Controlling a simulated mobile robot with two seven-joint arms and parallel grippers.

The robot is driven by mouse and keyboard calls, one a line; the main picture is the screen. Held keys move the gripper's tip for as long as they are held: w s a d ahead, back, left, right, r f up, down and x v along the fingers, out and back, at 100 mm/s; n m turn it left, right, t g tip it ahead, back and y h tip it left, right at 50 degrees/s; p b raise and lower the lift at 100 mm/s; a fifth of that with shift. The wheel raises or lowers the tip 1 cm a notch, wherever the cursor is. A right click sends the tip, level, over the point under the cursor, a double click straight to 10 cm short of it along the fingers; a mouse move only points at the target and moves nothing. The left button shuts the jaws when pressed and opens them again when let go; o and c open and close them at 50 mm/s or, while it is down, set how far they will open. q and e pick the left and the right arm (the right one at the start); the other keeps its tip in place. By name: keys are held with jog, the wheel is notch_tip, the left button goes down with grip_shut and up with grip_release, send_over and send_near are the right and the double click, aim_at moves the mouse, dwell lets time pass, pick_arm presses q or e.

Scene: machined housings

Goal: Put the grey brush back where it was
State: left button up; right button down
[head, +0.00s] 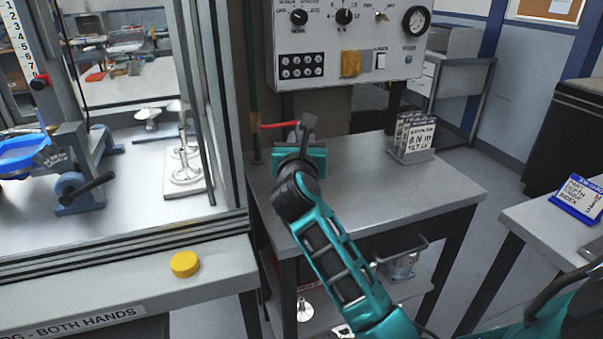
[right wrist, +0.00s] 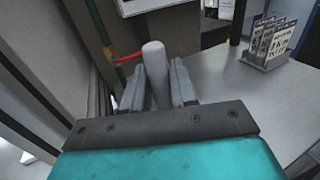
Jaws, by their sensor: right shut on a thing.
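My right gripper (head: 301,138) is above the back left part of the small grey table (head: 440,185), beside the dark upright post. In the right wrist view the two fingers of the right gripper (right wrist: 156,82) are closed on a light grey, rounded cylinder, which I take to be the grey brush (right wrist: 154,58). It points forward, away from the wrist. No bristles show. A red rod (head: 279,125) sticks out from the post just left of the gripper; it also shows in the right wrist view (right wrist: 130,57). My left gripper is not in view.
A control panel (head: 330,68) with knobs and a gauge hangs behind the table. A holder of printed cards (head: 411,140) stands at the table's back right. A glazed enclosure frame (head: 205,80) rises at left. A yellow button (head: 185,264) is on the front ledge.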

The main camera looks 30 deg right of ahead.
notch_tip(320, 180, down, 6)
jog(key=shift+f+b, duration=0.25)
jog(key=shift+b, duration=0.45)
jog(key=shift+f, duration=0.2)
jog(key=c, duration=0.9)
grip_release()
jog(key=shift+o, duration=0.2)
